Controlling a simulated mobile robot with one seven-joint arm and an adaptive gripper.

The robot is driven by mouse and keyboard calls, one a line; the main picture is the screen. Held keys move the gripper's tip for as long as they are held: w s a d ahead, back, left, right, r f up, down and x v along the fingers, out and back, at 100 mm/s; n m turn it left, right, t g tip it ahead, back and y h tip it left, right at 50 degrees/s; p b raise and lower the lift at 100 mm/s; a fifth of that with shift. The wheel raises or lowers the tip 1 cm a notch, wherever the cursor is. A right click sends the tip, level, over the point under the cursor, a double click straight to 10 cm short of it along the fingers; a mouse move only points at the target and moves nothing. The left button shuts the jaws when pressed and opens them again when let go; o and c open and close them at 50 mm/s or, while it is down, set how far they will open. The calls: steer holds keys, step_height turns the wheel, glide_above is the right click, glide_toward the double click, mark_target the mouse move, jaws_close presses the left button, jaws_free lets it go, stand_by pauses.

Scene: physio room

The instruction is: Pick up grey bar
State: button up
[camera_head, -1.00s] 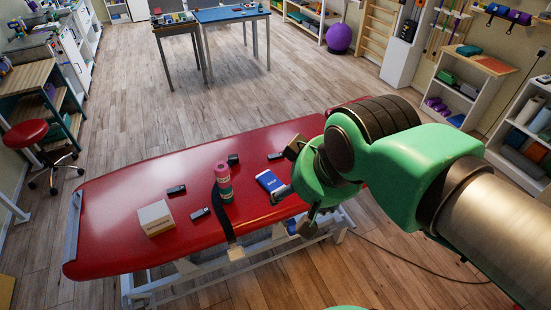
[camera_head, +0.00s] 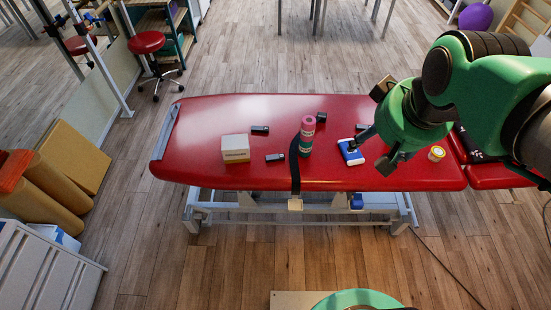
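I cannot single out a grey bar for certain. Several small dark bar-shaped pieces lie on the red treatment table (camera_head: 230,109): one at the back left (camera_head: 260,129), one in front of it (camera_head: 275,157), one at the back middle (camera_head: 321,117), and one beside my arm (camera_head: 361,127). Their exact colour is hard to tell at this size. My gripper (camera_head: 368,143) is above the right part of the table, near a blue and white packet (camera_head: 350,152).
A red stool (camera_head: 146,43) stands behind left. Brown rolls (camera_head: 45,190) and a white cabinet (camera_head: 45,270) are at left.

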steer(key=w+a+f+n+g, duration=0.1)
steer(key=w+a+n, duration=0.1)
steer(key=w, duration=0.4)
steer(key=w+a+f+n, duration=0.2)
steer(key=w, duration=0.4)
steer(key=n+g+b, duration=0.1)
steer(key=n+g, duration=0.3)
steer(key=n, duration=1)
glide_above(274, 156)
step_height(274, 156, down, 38)
steer(key=f, duration=0.1)
steer(key=shift+w+d+r, duration=0.1)
steer(key=shift+w+r, duration=0.05)
steer(key=shift+r, duration=0.1)
steer(key=shift+f+b, duration=0.85)
steer(key=shift+f, duration=3.45)
